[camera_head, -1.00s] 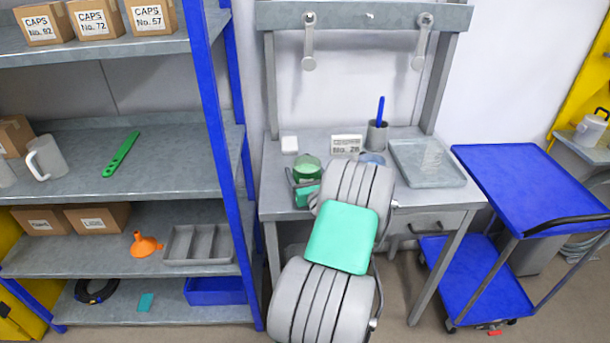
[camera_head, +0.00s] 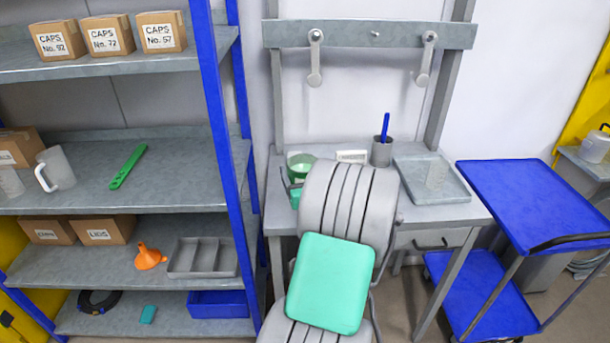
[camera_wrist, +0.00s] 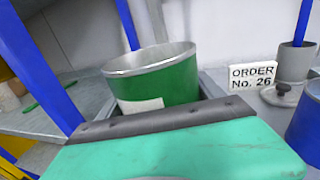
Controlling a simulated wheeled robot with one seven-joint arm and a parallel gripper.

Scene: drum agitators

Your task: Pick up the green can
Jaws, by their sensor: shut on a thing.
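The green can (camera_wrist: 172,82) is an open-topped metal can with a bare rim and a pale label, upright in the wrist view. My gripper (camera_wrist: 160,98) is shut on it, with grey fingers at its sides. The can's lower part is hidden behind the gripper's dark bar. In the head view the can (camera_head: 300,166) shows over the left part of the grey workbench (camera_head: 455,212), partly hidden by my arm. I cannot tell for sure whether its base is clear of the bench.
An order sign (camera_wrist: 252,76), a grey cup (camera_head: 381,152) with a blue pen and a grey tray (camera_head: 404,173) stand on the bench. A shelf unit's blue post (camera_head: 218,120) is close on the left. A blue cart (camera_head: 525,200) stands at the right.

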